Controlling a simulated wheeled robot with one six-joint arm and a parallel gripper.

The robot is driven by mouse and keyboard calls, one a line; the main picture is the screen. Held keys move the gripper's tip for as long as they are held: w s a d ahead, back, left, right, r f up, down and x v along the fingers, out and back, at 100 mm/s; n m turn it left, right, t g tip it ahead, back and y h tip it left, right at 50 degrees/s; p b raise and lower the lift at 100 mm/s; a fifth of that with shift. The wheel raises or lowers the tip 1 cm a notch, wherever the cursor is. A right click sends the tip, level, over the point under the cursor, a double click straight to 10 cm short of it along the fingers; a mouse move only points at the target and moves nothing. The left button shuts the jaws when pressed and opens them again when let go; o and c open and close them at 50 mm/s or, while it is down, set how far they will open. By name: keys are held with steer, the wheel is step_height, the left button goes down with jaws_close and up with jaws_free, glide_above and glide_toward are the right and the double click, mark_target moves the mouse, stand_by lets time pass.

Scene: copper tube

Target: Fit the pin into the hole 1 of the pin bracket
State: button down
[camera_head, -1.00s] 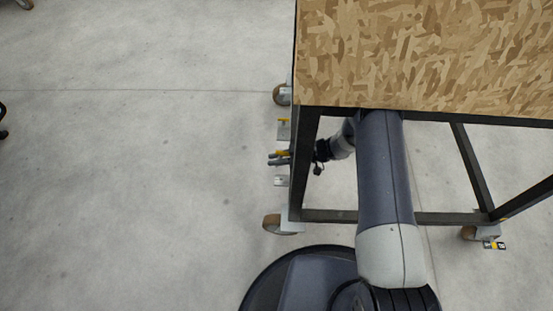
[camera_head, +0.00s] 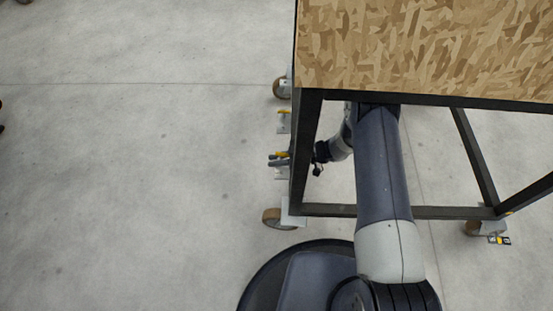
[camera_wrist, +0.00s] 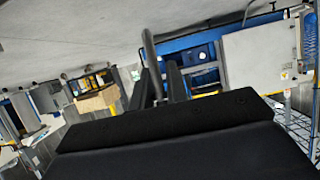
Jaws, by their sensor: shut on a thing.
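My gripper (camera_head: 273,159) reaches out past the left side of the cart, low beside its frame. In the wrist view my gripper's two dark fingers (camera_wrist: 160,78) point away from me, shut on a slim grey rod (camera_wrist: 149,48) that I take to be the pin. The rod sticks up past the fingertips and leans slightly left. In the head view the pin is too small to make out clearly. Small grey plates (camera_head: 284,126) stand by the cart's left side; I cannot tell whether one is the pin bracket, and no hole shows.
The cart has a wood-chip board top (camera_head: 420,50), a dark metal frame (camera_head: 400,211) and caster wheels (camera_head: 272,217). My arm passes under the board and close to the frame's left post (camera_head: 303,150). The floor (camera_head: 130,180) to the left is clear.

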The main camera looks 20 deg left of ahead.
mark_target(278, 173)
steer(key=shift+d+r+h+p, duration=0.1)
steer(key=shift+r+h+p, duration=0.05)
steer(key=shift+h+p, duration=0.45)
steer(key=shift+w+d+t+h+p, duration=0.1)
steer(key=shift+d+t+h+p, duration=0.15)
steer(key=shift+h+p, duration=0.4)
steer(key=shift+a+f+b, duration=0.1)
steer(key=shift+f+b, duration=3.05)
steer(key=shift+f, duration=0.55)
stand_by(0.5)
steer(key=c, duration=1.3)
jaws_free()
steer(key=p+v, duration=0.3)
steer(key=v, duration=0.8)
steer(key=shift+a+p, duration=0.1)
steer(key=shift+p, duration=0.3)
